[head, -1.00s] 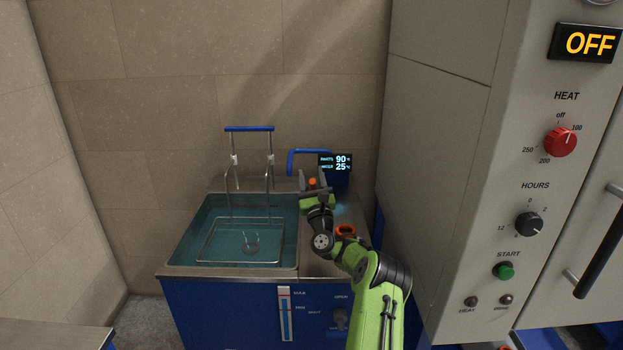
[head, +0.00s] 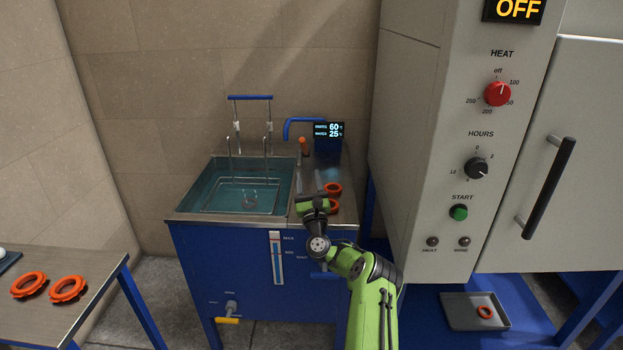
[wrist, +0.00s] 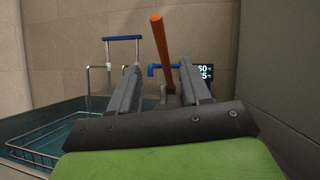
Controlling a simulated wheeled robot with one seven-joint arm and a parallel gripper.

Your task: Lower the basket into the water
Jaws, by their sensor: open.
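The wire basket (head: 240,210) is inside the water tank (head: 190,208), with its blue handle (head: 250,97) high above on two upright rods. I cannot tell how far the basket is under the water. The basket (wrist: 45,140) and its handle (wrist: 124,37) also show left in the wrist view. My gripper (head: 322,182) is open and empty, over the tank's right-hand top. An orange lever (head: 303,147) stands beyond it. In the wrist view the orange lever (wrist: 161,50) appears between the fingers (wrist: 158,75), apart from them.
A display (head: 329,130) reads 60 and 25 beside a blue pipe (head: 303,122). A large oven (head: 420,150) closes off the right. A table with orange rings (head: 68,289) is front left.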

